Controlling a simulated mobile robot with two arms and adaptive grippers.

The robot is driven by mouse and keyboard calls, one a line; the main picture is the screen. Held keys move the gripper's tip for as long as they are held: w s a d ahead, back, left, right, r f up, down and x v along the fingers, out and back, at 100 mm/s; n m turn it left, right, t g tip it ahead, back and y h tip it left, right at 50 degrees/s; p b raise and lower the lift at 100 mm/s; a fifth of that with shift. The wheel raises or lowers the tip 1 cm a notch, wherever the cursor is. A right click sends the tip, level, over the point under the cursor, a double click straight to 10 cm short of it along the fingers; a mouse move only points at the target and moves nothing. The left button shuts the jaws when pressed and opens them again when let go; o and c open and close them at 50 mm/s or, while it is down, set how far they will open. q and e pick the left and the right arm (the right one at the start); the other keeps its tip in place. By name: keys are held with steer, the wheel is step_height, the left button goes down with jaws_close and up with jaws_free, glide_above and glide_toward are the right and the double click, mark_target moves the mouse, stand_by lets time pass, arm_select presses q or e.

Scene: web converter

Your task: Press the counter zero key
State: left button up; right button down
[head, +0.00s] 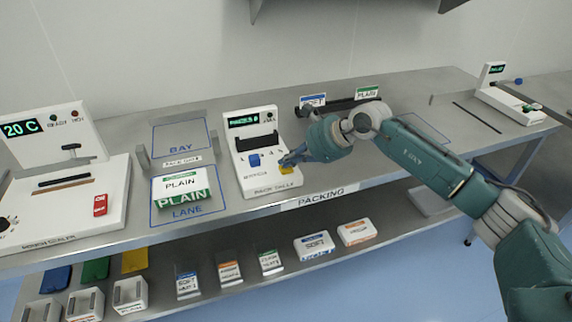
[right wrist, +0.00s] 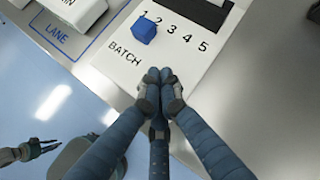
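The white counter unit (head: 268,181) stands on the bench, with a green-lit display (head: 243,121) and a blue slider knob (head: 254,160). A yellow key (head: 288,171) sits at its front right, partly covered by my right gripper (head: 284,161). No label on the key is readable. In the right wrist view my right gripper (right wrist: 159,74) has its fingertips together, empty, over the unit's face near "BATCH". The yellow key does not show there, and contact with it cannot be told. My left gripper (right wrist: 50,146) appears small at lower left in that view, its opening unclear.
Left of the unit, a green-and-white PLAIN pack (head: 181,183) lies in the marked lane. A heat sealer with a red switch (head: 100,205) stands farther left. A rack with SOFT and PLAIN cards (head: 367,93) is behind my right arm.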

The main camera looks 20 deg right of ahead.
mark_target(288, 168)
steer(key=shift+r+p, duration=0.5)
steer(key=shift+r, duration=0.6)
steer(key=shift+r, duration=0.1)
step_height(288, 168, up, 5)
steer(key=shift+f+p, duration=0.1)
steer(key=shift+p, duration=1.15)
